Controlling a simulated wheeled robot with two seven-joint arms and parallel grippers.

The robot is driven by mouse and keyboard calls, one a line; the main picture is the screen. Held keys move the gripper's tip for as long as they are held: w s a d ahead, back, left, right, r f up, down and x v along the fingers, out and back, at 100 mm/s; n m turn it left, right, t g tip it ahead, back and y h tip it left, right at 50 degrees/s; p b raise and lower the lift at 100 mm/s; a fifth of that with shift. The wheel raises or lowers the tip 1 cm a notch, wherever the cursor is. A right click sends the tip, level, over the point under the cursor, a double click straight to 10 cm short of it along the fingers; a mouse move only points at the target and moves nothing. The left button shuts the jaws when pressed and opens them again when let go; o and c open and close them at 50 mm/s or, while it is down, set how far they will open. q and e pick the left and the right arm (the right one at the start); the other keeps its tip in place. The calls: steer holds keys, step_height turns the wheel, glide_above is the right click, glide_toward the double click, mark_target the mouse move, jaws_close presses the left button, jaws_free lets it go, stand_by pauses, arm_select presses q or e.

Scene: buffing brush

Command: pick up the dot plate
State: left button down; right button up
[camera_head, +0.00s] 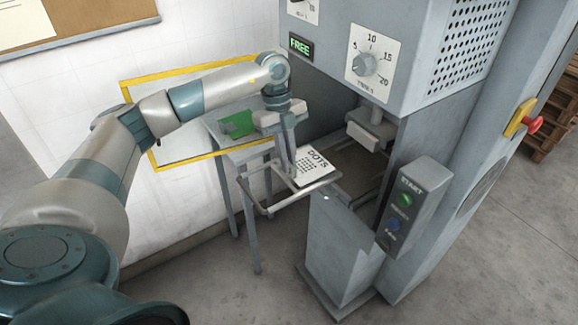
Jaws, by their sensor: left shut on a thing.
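The dot plate (318,162) is a white plate marked "DOTS" with a grid of black dots. It lies at the metal frame (290,204) in front of the machine's opening. My left gripper (291,172) points down at the plate's left edge, its fingers shut on the plate. The fingers cover a small part of that edge. I cannot tell whether the plate is lifted clear of the frame. My right gripper is not in view.
The grey machine (430,60) stands close to the right, with a press head (367,133) above its bed. A start box (411,207) juts out at its front. A side table (233,150) with a green item (237,124) stands behind my left gripper.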

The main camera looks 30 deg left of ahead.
arm_select(q)
steer(key=shift+d+r+b, duration=0.2)
steer(key=shift+r+b, duration=0.55)
steer(key=shift+r, duration=0.4)
steer(key=s+d+r+b, duration=0.3)
steer(key=d+r, duration=0.4)
steer(key=d, duration=0.4)
steer(key=shift+b, duration=0.5)
